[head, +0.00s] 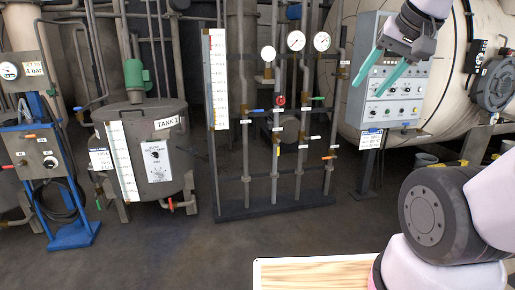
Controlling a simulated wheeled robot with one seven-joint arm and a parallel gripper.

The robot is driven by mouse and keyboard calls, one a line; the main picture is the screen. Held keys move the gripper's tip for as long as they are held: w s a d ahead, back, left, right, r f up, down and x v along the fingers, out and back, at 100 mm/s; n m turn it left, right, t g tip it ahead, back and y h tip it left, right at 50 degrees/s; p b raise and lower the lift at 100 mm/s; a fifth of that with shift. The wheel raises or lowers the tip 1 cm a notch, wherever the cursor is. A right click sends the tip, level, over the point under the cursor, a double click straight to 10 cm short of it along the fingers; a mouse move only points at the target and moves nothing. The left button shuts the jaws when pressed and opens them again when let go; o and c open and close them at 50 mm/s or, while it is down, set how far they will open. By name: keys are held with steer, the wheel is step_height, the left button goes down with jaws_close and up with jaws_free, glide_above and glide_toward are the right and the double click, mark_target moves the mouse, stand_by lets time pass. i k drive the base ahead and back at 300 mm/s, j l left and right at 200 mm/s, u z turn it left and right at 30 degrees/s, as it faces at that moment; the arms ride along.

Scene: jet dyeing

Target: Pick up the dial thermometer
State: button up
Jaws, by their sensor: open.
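I cannot make out for certain which thing is the dial thermometer. Three round white dials stand on top of the pipe rack: a left dial (268,53), a middle dial (296,40) and a right dial (321,41). They are too small to tell thermometer from pressure gauge. My gripper (367,89) is at the upper right, its two teal fingers apart with nothing seen between them. It appears in front of the grey control panel, to the right of the dials. No loose dial thermometer shows.
A pale wooden surface (320,274) shows at the bottom, partly hidden by my arm. TANK 1 (150,170) and a blue stand (72,232) with a 4 bar gauge (8,71) are at left. A control panel (385,92) and large cream vessel (450,85) are at right. The middle floor is clear.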

mark_target(268, 53)
steer(key=i+j+z, duration=0.25)
steer(key=i, duration=0.4)
steer(key=i+j+z, duration=0.25)
steer(key=i, duration=0.4)
steer(key=i+j+z, duration=0.25)
steer(key=i+j, duration=0.4)
steer(key=j, duration=0.2)
steer(key=i+j, duration=0.15)
steer(key=j, duration=0.2)
steer(key=i+j, duration=0.15)
steer(key=j, duration=0.2)
steer(key=i+j, duration=0.2)
steer(key=j, duration=0.2)
steer(key=i+j, duration=0.15)
steer(key=j, duration=0.2)
steer(key=i+j, duration=0.15)
steer(key=j, duration=0.2)
